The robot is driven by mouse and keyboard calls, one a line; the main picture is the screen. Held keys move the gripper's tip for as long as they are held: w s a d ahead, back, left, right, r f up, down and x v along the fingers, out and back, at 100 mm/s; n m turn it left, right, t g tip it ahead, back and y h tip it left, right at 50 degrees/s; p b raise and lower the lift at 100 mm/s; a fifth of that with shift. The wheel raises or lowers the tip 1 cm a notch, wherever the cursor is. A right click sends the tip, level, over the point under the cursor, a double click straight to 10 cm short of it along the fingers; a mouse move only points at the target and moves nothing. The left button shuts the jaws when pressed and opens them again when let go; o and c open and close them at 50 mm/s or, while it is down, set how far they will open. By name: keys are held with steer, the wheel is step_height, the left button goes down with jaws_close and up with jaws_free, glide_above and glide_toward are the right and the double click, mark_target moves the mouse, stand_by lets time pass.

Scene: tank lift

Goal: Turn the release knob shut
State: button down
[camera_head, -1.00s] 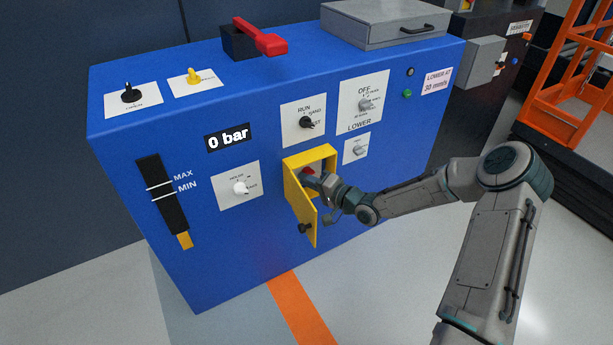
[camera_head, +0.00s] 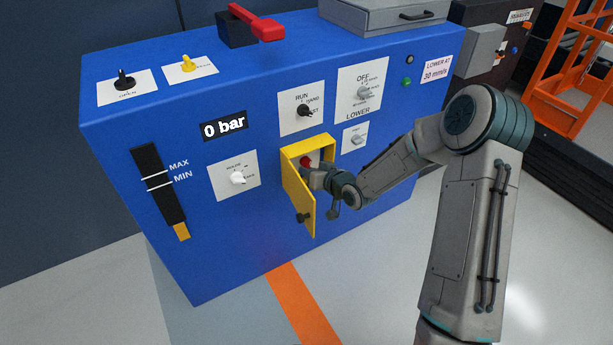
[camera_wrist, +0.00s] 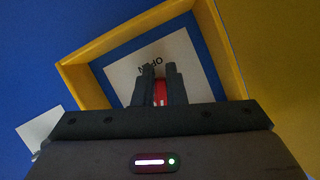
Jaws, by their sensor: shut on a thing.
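The red release knob (camera_head: 305,162) sits inside the yellow box (camera_head: 332,145) on the front of the blue cabinet. The box door (camera_head: 299,201) hangs open toward me. In the wrist view the knob (camera_wrist: 160,94) shows between the two dark fingers of my gripper (camera_wrist: 158,82), which is shut on it. A white plate (camera_wrist: 189,62) behind the knob carries the word OPEN, upside down in this view. My fingers are mostly hidden by my wrist in the head view.
Around the box are a white knob (camera_head: 238,179), a black RUN knob (camera_head: 303,110) and grey knobs on white plates. The display (camera_head: 224,126) reads 0 bar. A red-handled lever (camera_head: 262,27) is on top. The yellow box walls (camera_wrist: 88,92) closely surround my gripper.

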steer(key=shift+w+d+r+n+t+h+b, duration=0.25)
steer(key=shift+w+n+h+b, duration=0.35)
steer(key=shift+b, duration=0.5)
steer(key=shift+s+d+r+n+t+h+b, duration=0.15)
steer(key=shift+n+t+h+b, duration=0.2)
steer(key=shift+n+b, duration=0.45)
steer(key=shift+r, duration=0.1)
steer(key=c, duration=1.5)
jaws_free()
steer(key=shift+s, duration=0.25)
steer(key=shift+p+v, duration=2.1)
steer(key=shift+v, duration=4.6)
